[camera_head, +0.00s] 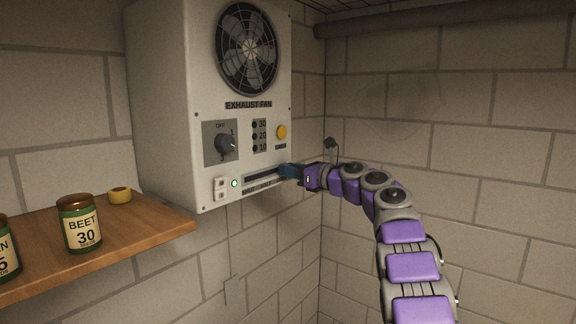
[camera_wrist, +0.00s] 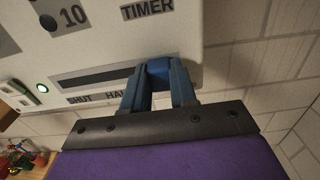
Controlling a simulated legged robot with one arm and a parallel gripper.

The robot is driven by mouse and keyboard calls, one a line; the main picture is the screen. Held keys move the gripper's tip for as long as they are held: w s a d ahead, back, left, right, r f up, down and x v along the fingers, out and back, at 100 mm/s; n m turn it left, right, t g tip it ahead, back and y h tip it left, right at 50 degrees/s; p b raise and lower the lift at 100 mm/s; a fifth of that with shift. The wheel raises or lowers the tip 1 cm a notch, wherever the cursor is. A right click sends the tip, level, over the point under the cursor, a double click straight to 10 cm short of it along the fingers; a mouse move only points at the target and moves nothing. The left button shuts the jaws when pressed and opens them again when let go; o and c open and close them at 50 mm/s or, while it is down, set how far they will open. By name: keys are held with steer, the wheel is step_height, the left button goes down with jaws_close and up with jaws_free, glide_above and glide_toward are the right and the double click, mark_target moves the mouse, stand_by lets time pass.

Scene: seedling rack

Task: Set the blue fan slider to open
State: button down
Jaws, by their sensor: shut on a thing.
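The blue fan slider (camera_wrist: 159,69) shows in the wrist view as a blue block at the right end of its visible slot (camera_wrist: 95,78). My gripper (camera_wrist: 158,88) is shut on it, one finger on each side. The labels SHUT and HALF sit under the slot, left of the fingers; any label further right is hidden behind my gripper. In the head view the slot (camera_head: 262,176) runs low on the white exhaust fan box (camera_head: 160,100), and my gripper (camera_head: 289,171) is at its right end, hiding the slider.
The box also carries a dark knob (camera_head: 225,143), a yellow button (camera_head: 282,132), a white switch (camera_head: 220,188) and a lit green lamp (camera_head: 234,183). A wooden shelf (camera_head: 150,237) at lower left holds jars (camera_head: 80,222) and a yellow roll (camera_head: 120,195). Block walls stand behind.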

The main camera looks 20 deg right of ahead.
steer(key=shift+d, duration=0.1)
steer(key=c, duration=1.3)
jaws_free()
steer(key=shift+w, duration=0.1)
steer(key=o, duration=0.4)
steer(key=shift+w+d+f, duration=0.15)
steer(key=shift+w+d, duration=0.1)
steer(key=shift+d, duration=0.05)
steer(key=shift+a, duration=0.1)
steer(key=shift+s+a, duration=0.1)
steer(key=shift+s, duration=0.1)
steer(key=b+v, duration=0.5)
steer(key=v, duration=1.2)
steer(key=shift+d, duration=0.2)
